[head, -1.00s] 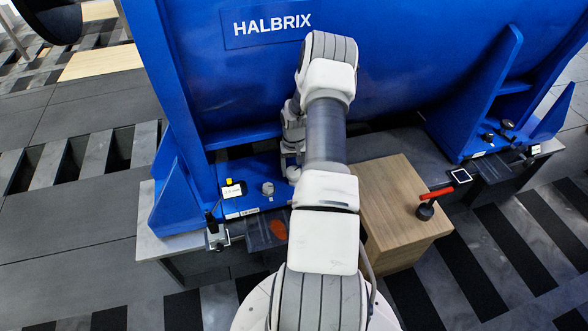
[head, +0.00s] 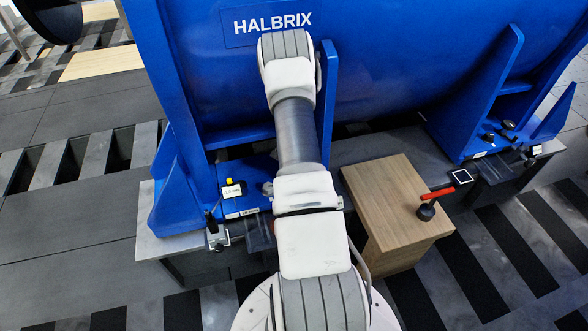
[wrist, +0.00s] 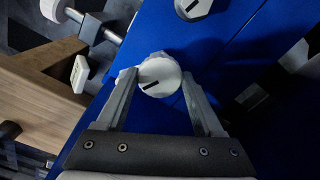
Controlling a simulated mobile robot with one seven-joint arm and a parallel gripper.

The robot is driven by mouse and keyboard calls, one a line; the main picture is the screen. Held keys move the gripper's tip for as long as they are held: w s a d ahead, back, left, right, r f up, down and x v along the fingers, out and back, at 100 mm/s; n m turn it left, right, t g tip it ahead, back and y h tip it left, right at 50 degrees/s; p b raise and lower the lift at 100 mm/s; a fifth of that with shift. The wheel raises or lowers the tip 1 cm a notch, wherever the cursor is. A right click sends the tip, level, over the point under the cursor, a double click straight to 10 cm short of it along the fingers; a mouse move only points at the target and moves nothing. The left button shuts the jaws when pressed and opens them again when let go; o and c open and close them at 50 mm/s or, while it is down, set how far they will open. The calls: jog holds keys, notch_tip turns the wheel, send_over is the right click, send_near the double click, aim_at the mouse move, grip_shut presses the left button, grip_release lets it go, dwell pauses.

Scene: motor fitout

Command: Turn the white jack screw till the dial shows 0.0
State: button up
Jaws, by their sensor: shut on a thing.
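The white jack screw (wrist: 158,72) is a round, scalloped knob with a black mark on its face, against a blue surface in the wrist view. My gripper (wrist: 158,88) is shut on it, one finger on each side. In the head view my arm covers my gripper and most of this area. The dial (head: 232,190), a small white display with a yellow top, stands on the blue foot just left of my arm. Its digits are too small to read surely.
The large blue HALBRIX motor (head: 390,50) fills the back. A wooden box (head: 385,200) stands right of my arm, with a red-handled tool (head: 437,194) on it. Another white part with a black mark (wrist: 193,8) is at the wrist view's top edge.

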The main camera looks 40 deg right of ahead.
jog(key=m, duration=0.6)
jog(key=shift+f, duration=0.15)
jog(key=m, duration=0.6)
dwell(0.3)
jog(key=o, duration=1.4)
jog(key=shift+w, duration=0.1)
notch_tip(320, 180, up, 8)
jog(key=p, duration=0.3)
jog(key=shift+f, duration=0.2)
dwell(0.6)
